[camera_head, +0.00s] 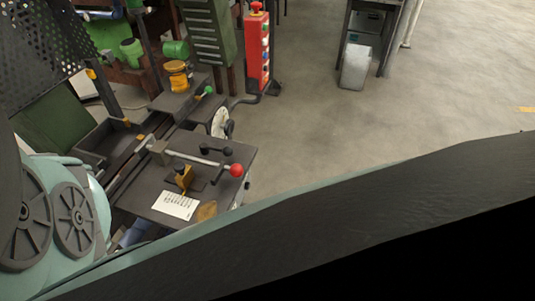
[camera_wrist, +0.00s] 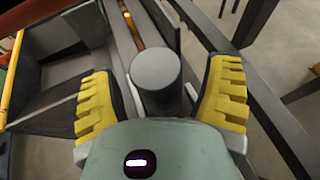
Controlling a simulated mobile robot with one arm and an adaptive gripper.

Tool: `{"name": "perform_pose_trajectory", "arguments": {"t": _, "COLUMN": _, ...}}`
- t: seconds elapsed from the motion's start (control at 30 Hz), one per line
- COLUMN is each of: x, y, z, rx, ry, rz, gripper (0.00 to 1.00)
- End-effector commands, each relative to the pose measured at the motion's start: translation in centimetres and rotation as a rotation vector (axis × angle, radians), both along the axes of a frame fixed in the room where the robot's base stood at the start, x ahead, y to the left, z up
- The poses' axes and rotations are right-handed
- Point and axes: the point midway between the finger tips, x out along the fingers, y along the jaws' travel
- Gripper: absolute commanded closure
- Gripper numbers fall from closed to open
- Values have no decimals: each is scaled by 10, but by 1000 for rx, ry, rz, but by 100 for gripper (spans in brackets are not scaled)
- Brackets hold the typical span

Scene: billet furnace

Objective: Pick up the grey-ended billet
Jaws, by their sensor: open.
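In the wrist view, the grey-ended billet (camera_wrist: 156,70) shows its round grey end between the two yellow-padded fingers of my gripper (camera_wrist: 160,84). My gripper is open, with one finger to the left of the billet and one to the right. I cannot make out the billet or my gripper in the head view.
In the wrist view, a grey open bin (camera_wrist: 62,70) lies left and dark rails (camera_wrist: 205,30) run right. The head view shows a machine table (camera_head: 150,208) with a red-knobbed lever (camera_head: 236,170), a red control post (camera_head: 257,50), a grey bin (camera_head: 356,67) and clear floor (camera_head: 330,130).

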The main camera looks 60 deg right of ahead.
Motion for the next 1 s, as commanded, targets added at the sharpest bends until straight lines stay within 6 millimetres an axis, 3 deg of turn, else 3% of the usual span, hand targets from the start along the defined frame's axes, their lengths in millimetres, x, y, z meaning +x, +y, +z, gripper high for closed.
{"name": "perform_pose_trajectory", "arguments": {"t": 0.07, "x": 0, "y": 0, "z": 0, "rx": 0, "ry": 0, "rz": 1, "gripper": 24}}
{"name": "perform_pose_trajectory", "arguments": {"t": 0.8, "x": 0, "y": 0, "z": 0, "rx": -1, "ry": 0, "rz": -1, "gripper": 100}}
{"name": "perform_pose_trajectory", "arguments": {"t": 1.0, "x": 0, "y": 0, "z": 1, "rx": 2, "ry": -1, "rz": -2, "gripper": 100}}
